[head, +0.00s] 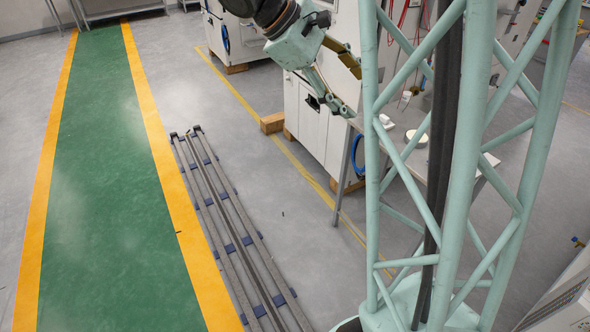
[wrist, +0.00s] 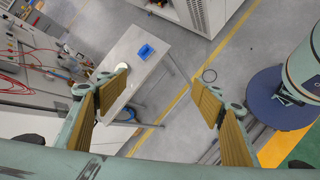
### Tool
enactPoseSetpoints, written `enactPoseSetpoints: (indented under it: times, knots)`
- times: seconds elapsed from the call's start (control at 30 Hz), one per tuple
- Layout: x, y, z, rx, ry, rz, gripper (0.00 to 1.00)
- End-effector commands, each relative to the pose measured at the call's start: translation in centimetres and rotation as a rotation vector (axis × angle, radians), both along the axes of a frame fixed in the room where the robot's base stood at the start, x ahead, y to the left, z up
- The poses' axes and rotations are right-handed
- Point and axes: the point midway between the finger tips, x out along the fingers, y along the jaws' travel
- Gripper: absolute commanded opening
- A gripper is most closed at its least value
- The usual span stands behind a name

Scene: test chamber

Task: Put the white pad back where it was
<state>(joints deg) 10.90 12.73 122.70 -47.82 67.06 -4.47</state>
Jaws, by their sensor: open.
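My gripper (head: 354,91) is open and empty, raised beside the lattice column. Its two fingers with yellowish inner pads are spread wide in the wrist view (wrist: 160,77). A flat, round, whitish pad (head: 416,138) lies on a narrow light table (head: 455,150), partly behind the column's bars. In the wrist view the same table (wrist: 139,78) is below my gripper, and a whitish patch (wrist: 99,76), probably the pad, shows beside the left finger, which partly covers it. The gripper is apart from the pad.
A blue box (wrist: 146,51) sits on the table's far part in the wrist view. White cabinets (head: 318,115) stand behind the table. A small wooden block (head: 272,123) and long metal rails (head: 232,230) lie on the floor. The green walkway (head: 100,170) is clear.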

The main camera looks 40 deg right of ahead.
Motion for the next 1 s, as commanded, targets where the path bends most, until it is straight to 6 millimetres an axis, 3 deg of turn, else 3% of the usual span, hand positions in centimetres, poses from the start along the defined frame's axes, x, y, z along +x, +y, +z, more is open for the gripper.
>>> enactPoseSetpoints:
  times: [1.0]
  knots:
    - [-10.1,15.6,4.0,0.294,-0.389,-0.134,0.61]
